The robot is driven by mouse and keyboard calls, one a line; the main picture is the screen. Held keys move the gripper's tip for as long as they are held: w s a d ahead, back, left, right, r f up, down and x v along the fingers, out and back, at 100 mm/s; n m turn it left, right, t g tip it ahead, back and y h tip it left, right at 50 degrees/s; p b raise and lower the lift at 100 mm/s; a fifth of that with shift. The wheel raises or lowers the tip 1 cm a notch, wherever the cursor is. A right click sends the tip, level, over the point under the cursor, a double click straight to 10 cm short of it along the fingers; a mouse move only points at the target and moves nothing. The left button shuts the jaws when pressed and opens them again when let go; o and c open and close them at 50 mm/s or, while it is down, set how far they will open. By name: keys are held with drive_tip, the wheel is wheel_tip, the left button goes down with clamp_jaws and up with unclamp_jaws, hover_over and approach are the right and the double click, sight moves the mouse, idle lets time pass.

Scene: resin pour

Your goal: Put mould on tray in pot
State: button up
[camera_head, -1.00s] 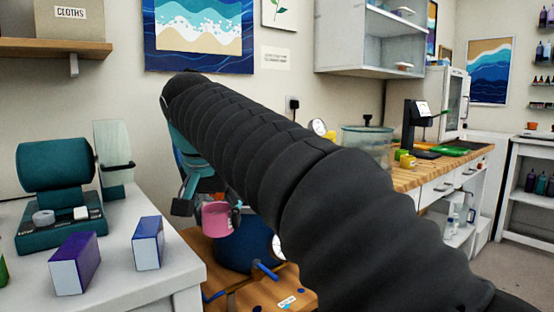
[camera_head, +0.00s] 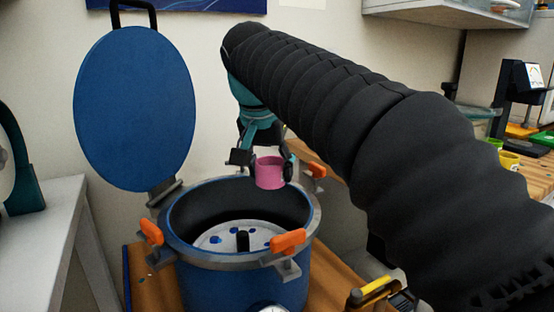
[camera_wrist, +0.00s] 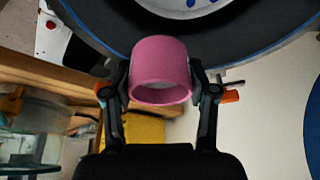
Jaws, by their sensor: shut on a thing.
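A pink cup-shaped mould (camera_head: 270,173) is held in my gripper (camera_head: 263,163), with a finger on each side of it. It also shows between the fingers in the wrist view (camera_wrist: 160,72). The blue pot (camera_head: 243,285) stands open below, its round blue lid (camera_head: 135,110) raised at the left. Inside the pot lies a pale round plate (camera_head: 215,240) with blue-rimmed holes and a black post in the middle. The mould is above the back right part of the pot's opening, apart from the plate. No tray with moulds shows in the present views.
Orange clamps (camera_head: 289,241) stick out around the pot's rim. The pot stands on a wooden surface (camera_head: 330,270). A white table (camera_head: 50,215) is at the left. A wooden worktop (camera_head: 535,180) with yellow cups is at the right.

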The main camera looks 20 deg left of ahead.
wheel_tip(320, 180, down, 10)
drive_tip(key=b, duration=0.3)
drive_tip(key=shift+d+f, duration=0.1)
drive_tip(key=shift+f, duration=0.15)
drive_tip(key=shift+f+b, duration=0.95)
drive_tip(key=shift+f, duration=0.6)
drive_tip(key=shift+f+b, duration=0.35)
drive_tip(key=shift+f, duration=0.15)
drive_tip(key=o, duration=1.3)
wheel_tip(320, 180, up, 6)
drive_tip(key=p, duration=0.5)
drive_tip(key=shift+f, duration=0.2)
drive_tip(key=shift+r+p, duration=0.3)
drive_tip(key=shift+r, duration=4.45)
